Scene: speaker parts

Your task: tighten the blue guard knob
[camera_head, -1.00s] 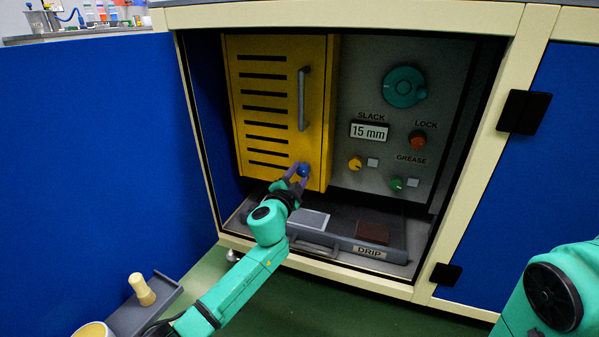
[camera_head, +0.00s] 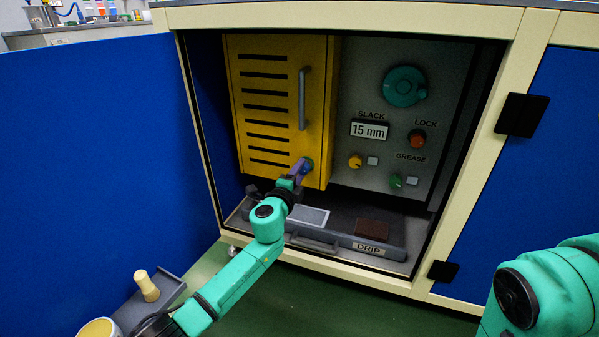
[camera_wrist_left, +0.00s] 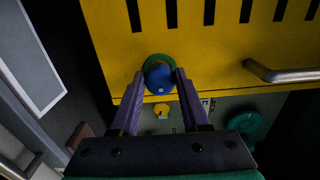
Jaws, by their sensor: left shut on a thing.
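The blue guard knob (camera_head: 308,164) sits at the lower right of the yellow slotted guard (camera_head: 272,100). In the left wrist view the knob (camera_wrist_left: 160,79) shows in front of a green ring (camera_wrist_left: 158,61) on the yellow face. My left gripper (camera_head: 303,166), with purple fingers, is at the knob and shut on it. In the left wrist view one finger of the left gripper (camera_wrist_left: 160,80) lies on each side of the knob. My right arm shows at the lower right, but its gripper is out of view.
A grey panel with a teal dial (camera_head: 404,87), a "15 mm" display (camera_head: 369,130), a red LOCK knob (camera_head: 417,138) and smaller knobs is right of the guard. A DRIP tray (camera_head: 330,246) lies below. A blue door (camera_head: 90,150) stands open at left.

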